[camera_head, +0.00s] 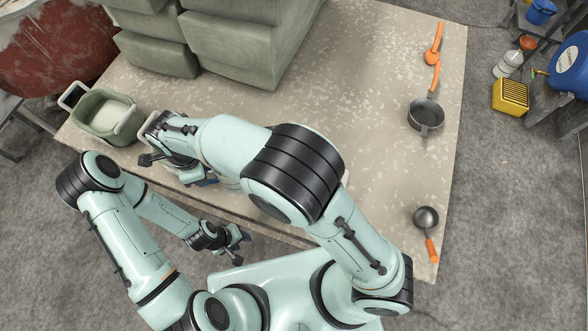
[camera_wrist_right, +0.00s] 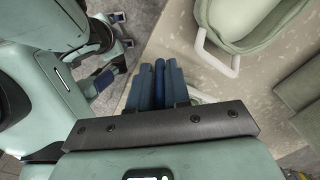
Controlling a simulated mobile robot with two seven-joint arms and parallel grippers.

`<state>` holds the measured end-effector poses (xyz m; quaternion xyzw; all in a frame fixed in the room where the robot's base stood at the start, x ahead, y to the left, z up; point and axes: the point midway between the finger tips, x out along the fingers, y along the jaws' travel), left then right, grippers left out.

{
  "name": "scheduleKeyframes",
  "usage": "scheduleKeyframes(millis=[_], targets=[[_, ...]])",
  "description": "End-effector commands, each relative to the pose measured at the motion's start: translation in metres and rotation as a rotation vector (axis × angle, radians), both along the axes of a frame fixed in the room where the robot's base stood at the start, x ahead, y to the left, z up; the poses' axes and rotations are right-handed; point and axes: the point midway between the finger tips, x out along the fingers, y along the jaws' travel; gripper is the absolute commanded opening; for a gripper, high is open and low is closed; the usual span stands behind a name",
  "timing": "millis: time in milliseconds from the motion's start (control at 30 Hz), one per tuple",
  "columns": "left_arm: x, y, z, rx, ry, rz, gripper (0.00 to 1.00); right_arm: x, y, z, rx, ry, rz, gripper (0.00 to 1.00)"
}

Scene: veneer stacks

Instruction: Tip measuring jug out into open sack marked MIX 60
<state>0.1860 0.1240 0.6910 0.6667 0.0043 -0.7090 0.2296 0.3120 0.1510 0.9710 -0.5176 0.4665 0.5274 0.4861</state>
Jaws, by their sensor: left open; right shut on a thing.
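A green open sack (camera_head: 103,116) with pale handles and pale contents stands at the left end of the table; it also shows in the right wrist view (camera_wrist_right: 255,22). No marking on it is readable. My right gripper (camera_head: 207,181) is low by the table's front edge, right of the sack and apart from it. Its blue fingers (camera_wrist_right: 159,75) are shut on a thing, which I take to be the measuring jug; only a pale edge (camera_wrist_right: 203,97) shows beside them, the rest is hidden. My left gripper (camera_head: 236,243) is open and empty, off the front edge.
Grey-green stacked bulky blocks (camera_head: 250,40) fill the table's back left. The speckled table top (camera_head: 370,70) is clear between. A yellow basket (camera_head: 510,96) stands beyond it.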

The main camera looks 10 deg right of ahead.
Motion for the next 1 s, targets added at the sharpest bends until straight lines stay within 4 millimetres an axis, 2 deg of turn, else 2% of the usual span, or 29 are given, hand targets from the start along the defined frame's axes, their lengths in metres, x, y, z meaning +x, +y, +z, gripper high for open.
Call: scheduleKeyframes(millis=[633,1000], targets=[[0.001,0.0,0.0,0.0,-0.001,0.0,0.43,0.001,-0.026,0.019,0.307,-0.001,-0.019,0.0],[0.001,0.0,0.001,0.0,-0.001,-0.001,0.43,0.001,-0.049,0.027,0.491,-0.002,-0.027,0.0]])
